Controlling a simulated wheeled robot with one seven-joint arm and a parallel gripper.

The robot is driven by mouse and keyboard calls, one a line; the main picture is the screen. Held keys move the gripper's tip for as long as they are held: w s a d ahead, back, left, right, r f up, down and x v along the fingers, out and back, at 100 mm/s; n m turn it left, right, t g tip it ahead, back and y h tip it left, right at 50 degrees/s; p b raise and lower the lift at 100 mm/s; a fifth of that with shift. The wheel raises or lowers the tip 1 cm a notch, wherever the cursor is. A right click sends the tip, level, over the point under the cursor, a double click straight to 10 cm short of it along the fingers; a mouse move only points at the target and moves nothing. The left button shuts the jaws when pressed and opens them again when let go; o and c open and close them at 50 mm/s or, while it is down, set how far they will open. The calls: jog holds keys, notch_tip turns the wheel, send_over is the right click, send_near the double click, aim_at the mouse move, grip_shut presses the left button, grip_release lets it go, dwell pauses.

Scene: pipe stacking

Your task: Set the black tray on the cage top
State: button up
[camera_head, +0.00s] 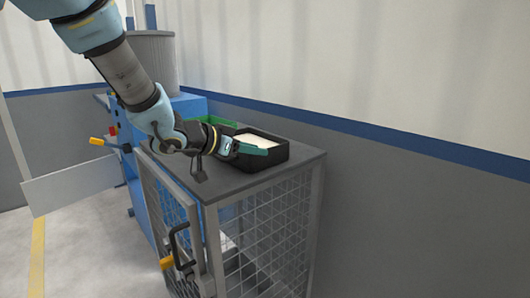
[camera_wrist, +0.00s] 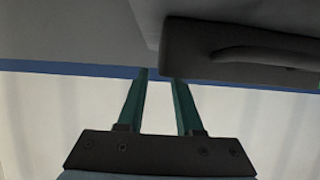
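The black tray (camera_head: 268,158) sits level on the dark cage top (camera_head: 311,155) in the head view, with pale, whitish contents inside. In the wrist view it shows as a dark block with a handle (camera_wrist: 265,58) at upper right. My gripper (camera_head: 266,151) is at the tray's left and near side, its teal fingers over or at the rim. In the wrist view the fingers (camera_wrist: 161,76) are apart with a clear gap between them. The right fingertip ends at the tray's edge, and I cannot tell whether it touches.
A green bin (camera_head: 217,121) stands behind the tray. The cage (camera_head: 268,232) has mesh sides and a door with a handle (camera_head: 180,248). A blue machine (camera_head: 190,106) with a grey cylinder (camera_head: 155,62) is behind. The wall (camera_head: 400,160) runs close on the right.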

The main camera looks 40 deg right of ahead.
jog(key=v, duration=0.6)
jog(key=shift+a+r, duration=0.2)
jog(key=shift+a, duration=0.15)
jog(key=w+a+f+n+t+y, duration=0.25)
jog(key=w+a, duration=0.25)
jog(key=a, duration=0.3)
jog(key=w+a+f+n+t+y, duration=0.2)
jog(key=w+a+n+t+y, duration=0.15)
jog(key=w+a, duration=0.35)
jog(key=w+a+f+n+t+y, duration=0.2)
jog(key=w+a+n, duration=0.2)
jog(key=a, duration=0.5)
jog(key=s+a+f+n+g+y, duration=0.1)
jog(key=s+a+f+n+y, duration=0.1)
jog(key=a, duration=0.5)
jog(key=s+a+f+n+g+y, duration=0.1)
jog(key=a+f+n+y, duration=0.1)
jog(key=a, duration=0.5)
jog(key=s+a+f+n+g+y, duration=0.1)
jog(key=s+a+f+n+g, duration=0.1)
jog(key=s+a, duration=0.4)
jog(key=s+n+g, duration=0.1)
jog(key=s, duration=0.1)
jog(key=shift+s+a+f+n+g, duration=0.15)
jog(key=shift+s+a+n+g, duration=0.15)
jog(key=shift+s+a, duration=0.1)
